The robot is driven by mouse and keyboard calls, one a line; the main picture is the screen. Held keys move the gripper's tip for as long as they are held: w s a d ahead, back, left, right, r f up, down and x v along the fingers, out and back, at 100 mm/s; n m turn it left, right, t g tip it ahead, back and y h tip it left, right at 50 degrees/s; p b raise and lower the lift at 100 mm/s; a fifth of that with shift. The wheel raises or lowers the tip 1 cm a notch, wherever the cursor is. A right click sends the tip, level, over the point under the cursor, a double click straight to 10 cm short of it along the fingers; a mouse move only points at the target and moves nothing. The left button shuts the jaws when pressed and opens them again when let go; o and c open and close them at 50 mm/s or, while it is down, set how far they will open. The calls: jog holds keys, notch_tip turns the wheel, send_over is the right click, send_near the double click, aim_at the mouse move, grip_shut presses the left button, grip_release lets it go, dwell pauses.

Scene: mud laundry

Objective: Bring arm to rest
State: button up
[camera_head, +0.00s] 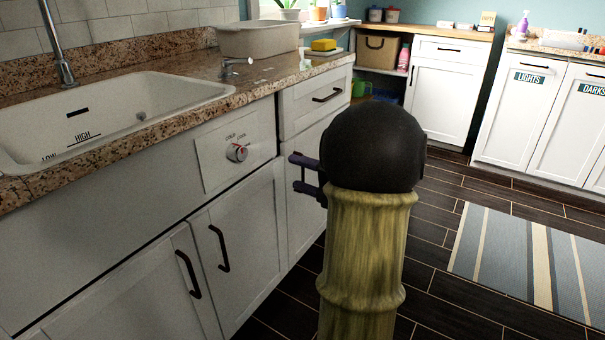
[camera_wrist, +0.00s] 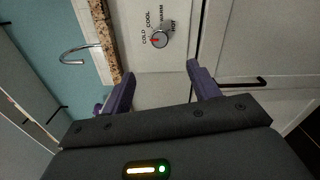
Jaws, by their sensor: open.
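My gripper (camera_head: 306,178) shows in the head view as two dark purple fingers pointing left, toward the white cabinet front. Its two purple fingers also show in the wrist view (camera_wrist: 158,84), spread apart with nothing between them. A round temperature knob (camera_head: 237,153) sits on a white panel below the counter, left of my fingers and apart from them. In the wrist view the knob (camera_wrist: 160,39) lies beyond the gap between the fingertips, with labels around it and a red mark. My arm hides part of the cabinet and floor behind it.
A white sink (camera_head: 120,118) is set in the granite counter at left. A beige basin (camera_head: 257,39) and a yellow sponge (camera_head: 324,44) stand farther back. Cabinet handles (camera_head: 219,248) stick out below the panel. The dark floor (camera_head: 440,235) is open at right, with a striped rug (camera_head: 520,262).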

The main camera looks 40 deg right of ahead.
dwell(0.3)
jog(key=w+a+f+m+g+h+p, duration=0.3)
jog(key=w+a+m+g+h+p, duration=0.4)
jog(key=m, duration=0.8)
jog(key=s+a+f+m+g+p, duration=0.25)
jog(key=s+a+m+g, duration=0.2)
jog(key=s+a, duration=0.45)
jog(key=s+a+f+m+g+p, duration=0.1)
jog(key=s+a+f+m+g, duration=0.3)
jog(key=s+a, duration=0.45)
notch_tip(320, 180, up, 39)
jog(key=t+p, duration=0.1)
jog(key=p, duration=3.7)
jog(key=shift+s+d+r+m+y, duration=0.15)
jog(key=shift+s+d+m+y, duration=0.1)
jog(key=shift+m+y, duration=0.15)
